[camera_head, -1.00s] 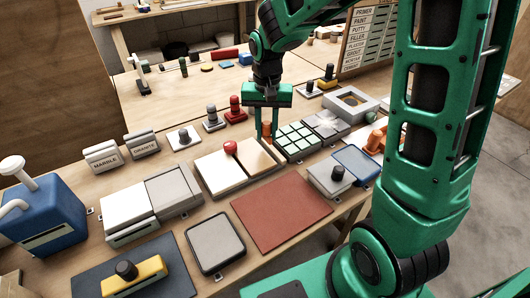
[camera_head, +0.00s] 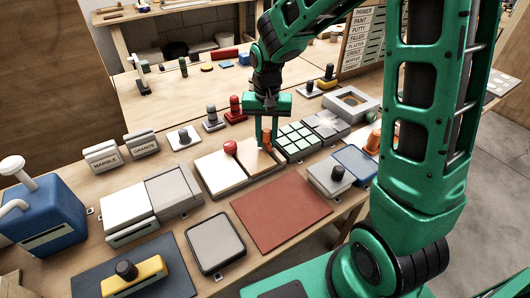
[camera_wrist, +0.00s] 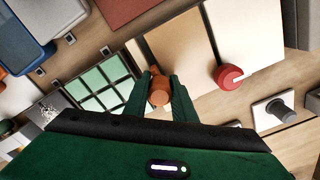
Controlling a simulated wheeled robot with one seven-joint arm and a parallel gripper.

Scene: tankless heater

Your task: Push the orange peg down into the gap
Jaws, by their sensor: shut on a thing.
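The orange peg (camera_wrist: 159,92) is between the fingertips of my gripper (camera_wrist: 159,88) in the wrist view. My gripper is shut on it. In the head view the peg (camera_head: 266,138) shows as a small orange patch between the fingers of my gripper (camera_head: 266,146), which point down. They are over the tan end of a two-part board (camera_head: 250,162), near its edge facing the green tile panel (camera_head: 296,141). The peg's lower end is hidden, so I cannot tell whether it touches or enters a gap.
A red knob (camera_head: 230,147) stands on the board, left of my gripper. The tile panel is close on the right. A red float (camera_head: 235,107) and several grey-knobbed tools stand behind. A flat red-brown mat (camera_head: 281,206) lies in front, with nothing on it.

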